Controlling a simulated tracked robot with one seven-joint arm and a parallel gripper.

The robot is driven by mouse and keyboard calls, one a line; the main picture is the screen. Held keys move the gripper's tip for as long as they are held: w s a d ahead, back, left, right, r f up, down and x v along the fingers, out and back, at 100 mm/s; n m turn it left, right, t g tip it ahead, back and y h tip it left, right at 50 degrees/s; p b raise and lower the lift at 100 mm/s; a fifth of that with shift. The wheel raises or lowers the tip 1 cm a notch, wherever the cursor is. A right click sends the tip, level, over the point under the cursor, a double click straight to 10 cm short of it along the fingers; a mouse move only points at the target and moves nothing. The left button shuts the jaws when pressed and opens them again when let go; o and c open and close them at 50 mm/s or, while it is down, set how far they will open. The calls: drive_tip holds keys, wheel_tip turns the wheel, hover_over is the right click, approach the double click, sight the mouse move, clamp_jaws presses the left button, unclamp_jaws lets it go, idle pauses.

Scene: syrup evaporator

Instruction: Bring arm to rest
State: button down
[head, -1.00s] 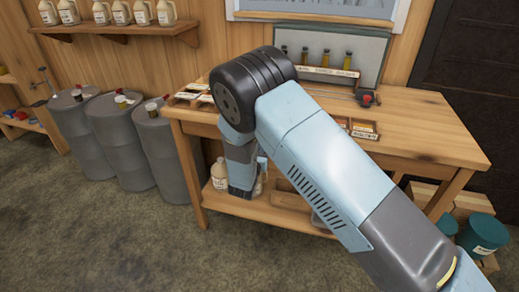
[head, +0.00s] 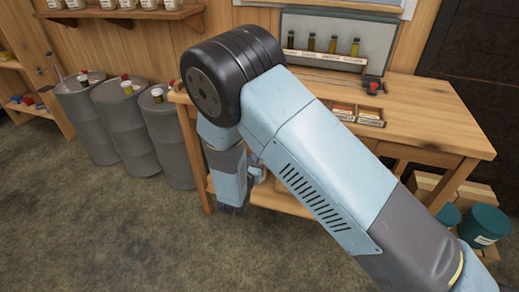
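My arm runs from the lower right of the head view up to a black elbow joint left of centre. It bends there, and its lower part hangs down in front of the wooden workbench (head: 455,130). A small light blue part of the arm shows behind that hanging section. My gripper's fingers are hidden, so I cannot see whether they hold anything. My arm covers the left and middle of the bench.
Several grey drums (head: 128,140) stand left of the bench. A rack of sample bottles (head: 332,46) and wooden label trays (head: 358,113) are on the bench top. Teal buckets (head: 484,228) stand at the lower right. The floor (head: 90,235) at front left is clear.

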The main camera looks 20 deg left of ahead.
drive_tip(key=shift+s+d, duration=0.1)
drive_tip(key=shift+s, duration=0.3)
